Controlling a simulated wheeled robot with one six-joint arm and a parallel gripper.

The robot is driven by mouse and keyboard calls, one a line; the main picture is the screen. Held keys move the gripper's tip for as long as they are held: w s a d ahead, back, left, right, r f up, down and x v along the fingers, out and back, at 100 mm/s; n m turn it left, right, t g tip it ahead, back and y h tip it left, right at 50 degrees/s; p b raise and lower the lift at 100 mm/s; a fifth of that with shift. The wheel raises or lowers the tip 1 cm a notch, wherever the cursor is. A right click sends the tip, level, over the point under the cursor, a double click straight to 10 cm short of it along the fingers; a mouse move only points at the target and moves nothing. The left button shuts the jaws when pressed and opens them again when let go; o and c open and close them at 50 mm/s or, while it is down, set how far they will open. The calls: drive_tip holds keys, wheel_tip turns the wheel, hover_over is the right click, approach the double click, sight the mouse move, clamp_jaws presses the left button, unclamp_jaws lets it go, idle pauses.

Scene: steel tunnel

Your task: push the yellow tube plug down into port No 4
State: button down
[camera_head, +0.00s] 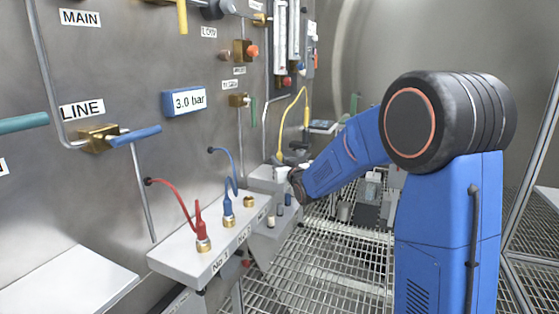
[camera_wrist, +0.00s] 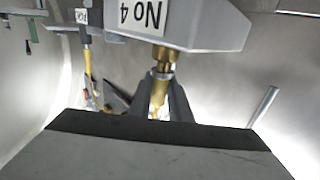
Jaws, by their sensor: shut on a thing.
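Port No 4 is a brass fitting (camera_wrist: 165,55) on a grey block with an upside-down "No 4" label (camera_wrist: 143,14) in the wrist view. The yellow plug (camera_wrist: 158,95) is held between my gripper's dark fingers (camera_wrist: 162,92), lined up with the fitting. Its end meets or nearly meets the brass; how deep it sits cannot be told. In the head view, my gripper (camera_head: 284,167) is at the far end of the port bench. A yellow hose (camera_head: 303,100) loops from the wall down to it. The port itself is hard to make out there.
The port bench (camera_head: 185,262) has a red plug (camera_head: 199,222) and a blue plug (camera_head: 228,210) in nearer ports, and a bare brass port (camera_head: 249,202). Grating floor (camera_head: 315,265) lies at right.

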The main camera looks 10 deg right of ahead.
drive_tip(key=shift+f, duration=0.65)
drive_tip(key=c, duration=1.6)
unclamp_jaws()
drive_tip(key=shift+o, duration=0.2)
drive_tip(key=s+d, duration=0.2)
drive_tip(key=s, duration=1.5)
drive_tip(key=shift+d, duration=0.35)
drive_tip(key=shift+s, duration=0.1)
drive_tip(key=s+d+f+g+h, duration=0.1)
drive_tip(key=s+f+g, duration=0.2)
drive_tip(key=s, duration=1)
drive_tip(key=s+d+f+m+g+h, duration=0.1)
drive_tip(key=s+g, duration=0.4)
drive_tip(key=s, duration=0.8)
drive_tip(key=s+d+f+g, duration=0.2)
drive_tip(key=s+f+g, duration=0.2)
drive_tip(key=s, duration=0.9)
drive_tip(key=shift+s+d+f+m+g+h, duration=0.15)
drive_tip(key=shift+s+f+m+g+h, duration=0.15)
drive_tip(key=shift+m+g+h, duration=0.15)
